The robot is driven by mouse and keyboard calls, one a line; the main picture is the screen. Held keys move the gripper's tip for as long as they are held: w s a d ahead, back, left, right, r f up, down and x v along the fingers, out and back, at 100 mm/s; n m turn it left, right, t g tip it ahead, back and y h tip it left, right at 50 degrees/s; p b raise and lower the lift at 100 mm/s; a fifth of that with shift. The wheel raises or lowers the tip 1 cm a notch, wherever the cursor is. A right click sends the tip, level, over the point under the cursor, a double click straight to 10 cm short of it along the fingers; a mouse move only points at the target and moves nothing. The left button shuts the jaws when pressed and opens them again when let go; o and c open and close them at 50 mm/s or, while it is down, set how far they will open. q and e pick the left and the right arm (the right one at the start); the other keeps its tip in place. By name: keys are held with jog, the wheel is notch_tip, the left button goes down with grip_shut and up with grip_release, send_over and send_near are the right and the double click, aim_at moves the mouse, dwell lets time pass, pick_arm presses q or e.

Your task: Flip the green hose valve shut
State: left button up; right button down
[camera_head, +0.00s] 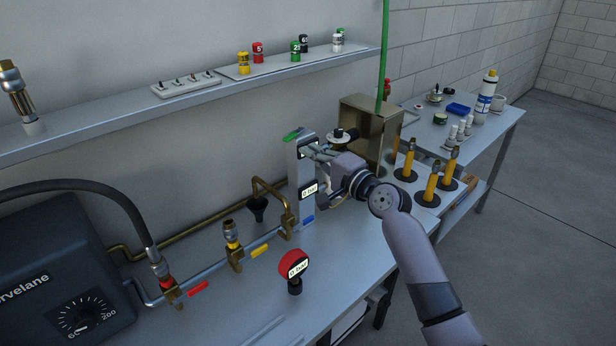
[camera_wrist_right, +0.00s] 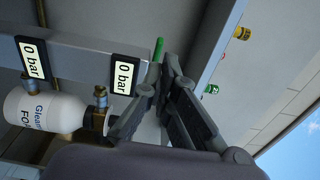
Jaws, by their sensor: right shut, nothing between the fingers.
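A green bar (camera_head: 292,135) shows at the top of the upright metal post (camera_head: 294,165); I cannot tell for sure whether it is the valve's lever. In the right wrist view a green bar (camera_wrist_right: 158,49) shows just beyond my fingertips. The green hose (camera_head: 385,45) hangs down at the back, by the brass-coloured box. My right gripper (camera_head: 312,150) is shut and empty, its fingers at the upper part of the post. In the right wrist view the gripper (camera_wrist_right: 168,62) has its fingers together close to the green bar; contact is unclear. My left gripper is out of view.
The brass-coloured box (camera_head: 366,130) stands behind my right gripper. A red gauge (camera_head: 294,265) stands in front on the bench. A white bottle (camera_wrist_right: 42,110) hangs beside the post. A shelf (camera_head: 130,118) runs above.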

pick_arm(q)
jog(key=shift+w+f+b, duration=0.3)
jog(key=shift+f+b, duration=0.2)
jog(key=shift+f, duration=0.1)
pick_arm(e)
jog(key=s+a, duration=0.3)
jog(key=s, duration=0.5)
jog(key=shift+a+f, duration=0.25)
jog(key=shift+s+d, duration=0.1)
